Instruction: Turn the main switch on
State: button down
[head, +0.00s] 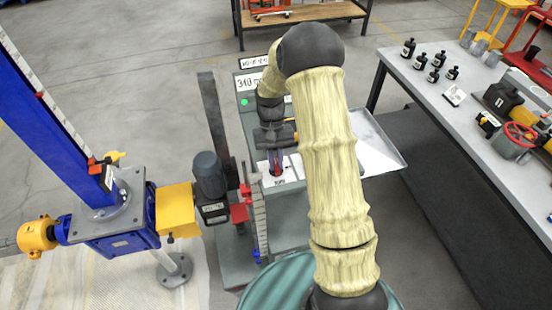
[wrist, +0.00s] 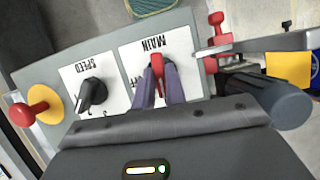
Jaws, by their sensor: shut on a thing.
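The main switch has a red handle (wrist: 157,64) on a white plate marked MAIN (wrist: 140,50), upside down in the wrist view. My gripper (wrist: 159,84) is shut on this handle, with one grey-purple finger on each side. The position words on the plate are mostly hidden by the fingers, so I cannot tell which setting the handle points to. In the head view my gripper (head: 276,160) reaches down to the grey control panel (head: 291,212), and my arm covers part of it.
A black SPEED knob (wrist: 92,93) and a red button on a yellow disc (wrist: 38,108) sit beside the switch. A motor (head: 209,175) and the blue screw jack (head: 110,225) stand left. A workbench (head: 425,90) with bottles stands right.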

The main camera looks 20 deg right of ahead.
jog(key=shift+r+n, duration=0.1)
jog(key=shift+n, duration=0.4)
jog(key=c, duration=1.4)
grip_release()
jog(key=shift+c, duration=0.2)
jog(key=b+v, duration=0.2)
jog(key=v, duration=1.5)
jog(key=shift+a+r, duration=0.2)
jog(key=shift+a, duration=0.05)
jog(key=s+f+t, duration=0.3)
jog(key=s, duration=0.7)
jog(key=s+f+t, duration=0.3)
jog(key=s+t, duration=0.1)
jog(key=s, duration=0.7)
jog(key=shift+s+f, duration=0.3)
jog(key=shift+f, duration=0.05)
